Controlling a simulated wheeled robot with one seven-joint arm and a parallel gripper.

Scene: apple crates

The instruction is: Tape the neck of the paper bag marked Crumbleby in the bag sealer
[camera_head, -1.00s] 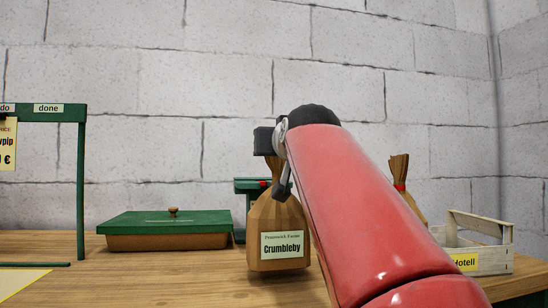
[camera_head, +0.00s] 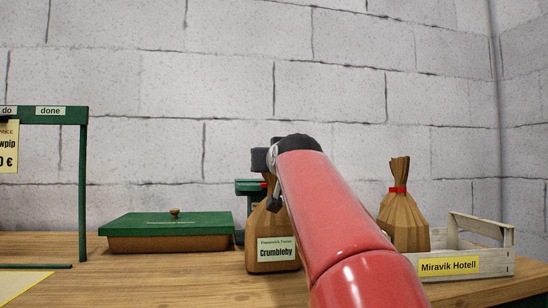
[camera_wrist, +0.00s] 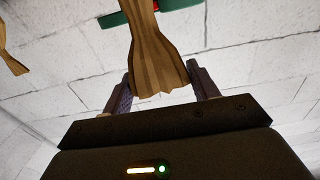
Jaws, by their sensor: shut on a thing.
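The brown paper bag marked Crumbleby (camera_head: 272,266) is upright in the head view, with its upper part partly behind my arm. My gripper (camera_head: 270,190) is shut on its neck. In the wrist view the pleated neck (camera_wrist: 158,60) lies between my two fingers (camera_wrist: 162,88). The green bag sealer (camera_head: 246,187) stands just behind the bag, mostly hidden by the bag and my arm. A green bar with a red part, seemingly the sealer (camera_wrist: 112,19), shows behind the neck in the wrist view. I cannot tell whether the neck is in its slot.
A green-lidded brown box (camera_head: 168,232) is on the left of the wooden table. A green frame (camera_head: 82,180) with a "done" label stands farther left. On the right are a bag with a red-taped neck (camera_head: 404,220) and a wooden crate labelled Miravik Hotell (camera_head: 490,262).

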